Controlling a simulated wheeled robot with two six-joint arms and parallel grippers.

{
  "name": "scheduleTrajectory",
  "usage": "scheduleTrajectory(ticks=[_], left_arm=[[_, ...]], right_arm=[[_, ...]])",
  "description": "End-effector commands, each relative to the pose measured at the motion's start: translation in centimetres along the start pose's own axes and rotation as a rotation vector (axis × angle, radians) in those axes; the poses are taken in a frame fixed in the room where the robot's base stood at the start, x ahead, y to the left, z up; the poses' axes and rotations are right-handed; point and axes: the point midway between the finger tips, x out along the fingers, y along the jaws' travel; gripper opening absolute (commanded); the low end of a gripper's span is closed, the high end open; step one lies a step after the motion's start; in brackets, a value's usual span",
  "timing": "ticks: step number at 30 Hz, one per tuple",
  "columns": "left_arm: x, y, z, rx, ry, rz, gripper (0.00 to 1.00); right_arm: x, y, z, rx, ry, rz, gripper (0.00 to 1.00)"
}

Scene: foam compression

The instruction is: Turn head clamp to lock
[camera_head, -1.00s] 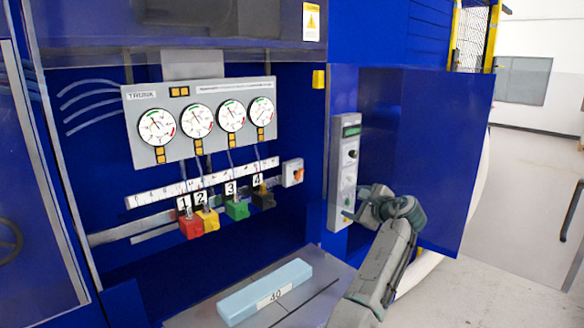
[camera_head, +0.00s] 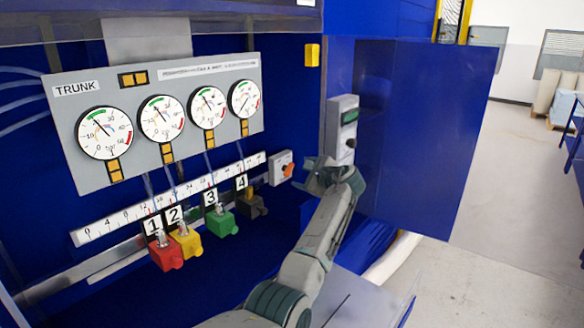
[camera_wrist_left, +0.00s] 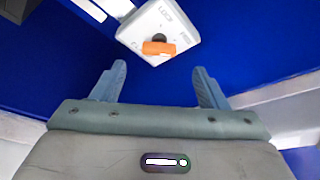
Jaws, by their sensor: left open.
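The head clamp switch is a small white box (camera_head: 276,163) with an orange knob (camera_head: 288,170), at the right end of the numbered scale. My left gripper (camera_head: 309,173) is just right of the knob in the head view, with its fingers towards it. In the left wrist view the orange knob (camera_wrist_left: 158,48) lies across the white box (camera_wrist_left: 152,22), ahead of the gap between the fingertips. My left gripper (camera_wrist_left: 160,70) is open and empty, and the knob looks apart from both fingers. My right gripper is not in view.
A grey panel with dials (camera_head: 160,117) hangs above the scale (camera_head: 165,200). Red (camera_head: 166,255), yellow (camera_head: 187,240), green (camera_head: 222,222) and dark clamps sit below it. A grey control box (camera_head: 340,128) stands beside the gripper. A blue door (camera_head: 430,140) is open at right.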

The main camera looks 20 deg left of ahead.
Motion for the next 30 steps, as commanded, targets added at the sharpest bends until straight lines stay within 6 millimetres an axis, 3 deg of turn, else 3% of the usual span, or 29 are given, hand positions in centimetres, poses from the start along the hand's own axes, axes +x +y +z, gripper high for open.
scheduleTrajectory(ticks=[6, 10, 16, 26, 30], left_arm=[[3.9, -0.1, 0.3, 0.003, -0.002, 0.003, 0.67], [5.1, -0.1, 0.1, 0.002, -0.002, 0.001, 0.67], [6.1, 0.0, 0.1, 0.0, -0.001, 0.001, 0.67], [6.3, 0.0, 0.1, 0.0, -0.001, 0.0, 0.67], [6.3, 0.0, 0.1, 0.0, -0.001, 0.001, 0.4]], right_arm=[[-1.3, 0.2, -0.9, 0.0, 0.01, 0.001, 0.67], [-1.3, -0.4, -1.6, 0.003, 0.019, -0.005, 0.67], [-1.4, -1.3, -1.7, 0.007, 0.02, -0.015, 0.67], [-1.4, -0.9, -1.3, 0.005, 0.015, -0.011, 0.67], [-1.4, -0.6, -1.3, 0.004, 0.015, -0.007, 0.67]])
